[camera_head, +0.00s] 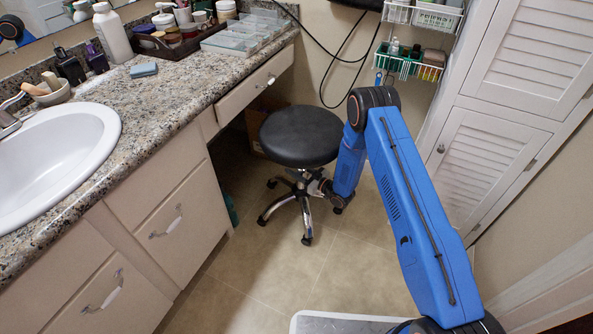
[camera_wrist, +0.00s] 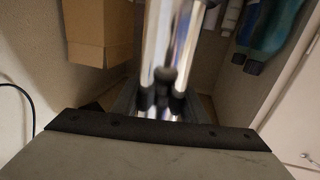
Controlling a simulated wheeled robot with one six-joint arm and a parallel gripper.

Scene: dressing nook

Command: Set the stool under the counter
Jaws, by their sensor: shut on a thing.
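The stool (camera_head: 300,137) has a round black seat, a chrome post and a chrome star base on casters. It stands upright on the tile floor at the mouth of the open space under the counter (camera_head: 160,95). My gripper (camera_head: 318,187) reaches in low from the right, below the seat, and is shut on the stool. In the wrist view the stool's shiny chrome post (camera_wrist: 180,45) fills the middle, close in front of my gripper (camera_wrist: 162,103). The exact contact between the fingers and the stool is hard to make out.
A cardboard box (camera_wrist: 98,32) and several bottles (camera_wrist: 268,35) show past the post. A drawer (camera_head: 255,88) hangs over the opening, with cabinets to its left. A louvred door (camera_head: 485,160) and wire rack (camera_head: 410,62) stand right. Floor (camera_head: 270,265) in front is clear.

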